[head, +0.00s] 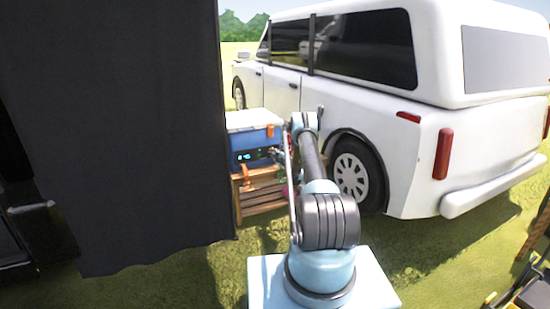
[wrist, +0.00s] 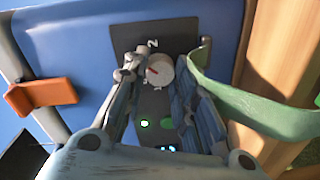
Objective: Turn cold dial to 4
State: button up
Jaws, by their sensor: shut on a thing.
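The blue cooler (head: 247,142) with a white lid stands on a wooden crate beside the white vehicle. In the wrist view its blue front (wrist: 75,45) carries a dark control panel (wrist: 150,36). The cold dial (wrist: 160,70) is a small pale grey knob with a red mark pointing toward the upper left. A white "2" shows on the panel just above it; no other number is readable. My gripper (wrist: 157,73) is closed around the dial, one finger on each side. In the head view my arm hides most of the gripper and the dial.
A green strap (wrist: 250,108) hangs close to the right finger. An orange latch (wrist: 40,95) is at left. The wooden crate (head: 262,195) is below the cooler. A dark curtain (head: 120,140) stands left; the white vehicle (head: 410,150) is right.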

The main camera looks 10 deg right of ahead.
jog(key=shift+d+f, duration=0.1)
jog(key=shift+d, duration=0.15)
jog(key=o, duration=1.1)
jog(key=shift+f, duration=0.1)
jog(key=shift+a, duration=0.1)
jog(key=v, duration=1.2)
